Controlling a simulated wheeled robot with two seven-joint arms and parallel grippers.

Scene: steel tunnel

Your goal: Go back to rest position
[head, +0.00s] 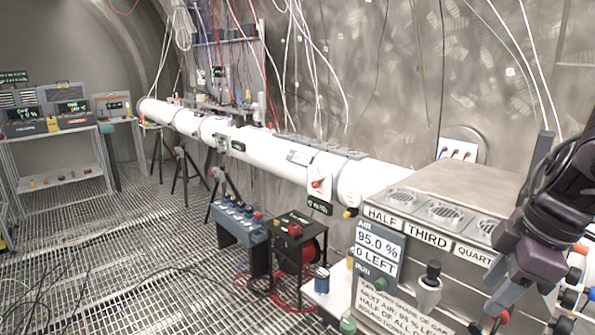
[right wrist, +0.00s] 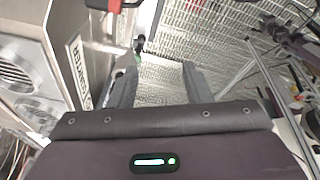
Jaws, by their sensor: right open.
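My right arm comes in from the right in the head view, in front of the steel box (head: 460,190) with the HALF, THIRD and QUARTER labels. My right gripper (head: 520,305) points downward near the box's front right side. In the right wrist view the two grey fingers of my right gripper (right wrist: 160,78) stand apart with nothing held between them. The floor grating shows behind them. The box's side with round vents (right wrist: 20,75) is at the left of that view, close to the fingers. My left gripper is in neither view.
A display panel (head: 378,255) reads 95.0 % and 0 LEFT. A white funnel-like piece (head: 428,290) is on the box's front. A long white pipe (head: 270,145) runs along the wall. A blue unit (head: 240,222) stands on the floor. Open grating (head: 130,260) lies at the left.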

